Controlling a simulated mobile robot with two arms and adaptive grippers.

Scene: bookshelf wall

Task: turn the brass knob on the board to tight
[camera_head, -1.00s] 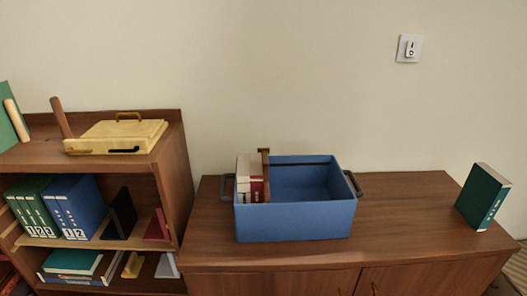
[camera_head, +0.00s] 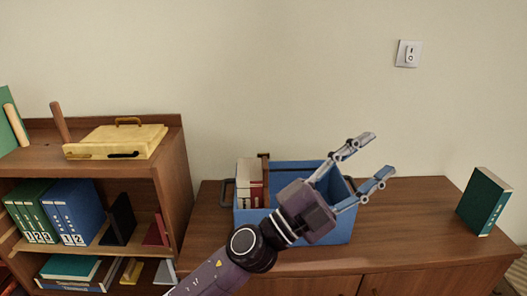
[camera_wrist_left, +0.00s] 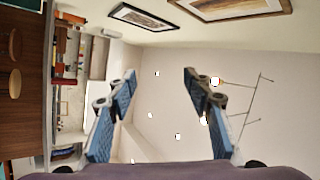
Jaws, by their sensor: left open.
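I cannot make out the brass knob or its board in either view. My left gripper (camera_head: 381,155) reaches in from the bottom of the head view. Its two blue-grey fingers are spread and empty, pointing up and right in front of the wall, over the right side of the blue crate. In the left wrist view the same open gripper (camera_wrist_left: 159,74) has nothing between its fingers. The left arm and gripper hide part of the crate and cabinet top. My right gripper is not in view.
A blue crate (camera_head: 250,226) with books stands on the low brown cabinet (camera_head: 420,225). A green book (camera_head: 485,202) stands at the right. A bookcase (camera_head: 172,190) with a yellow box (camera_head: 115,141) is at left. A switch plate (camera_head: 408,54) is on the wall.

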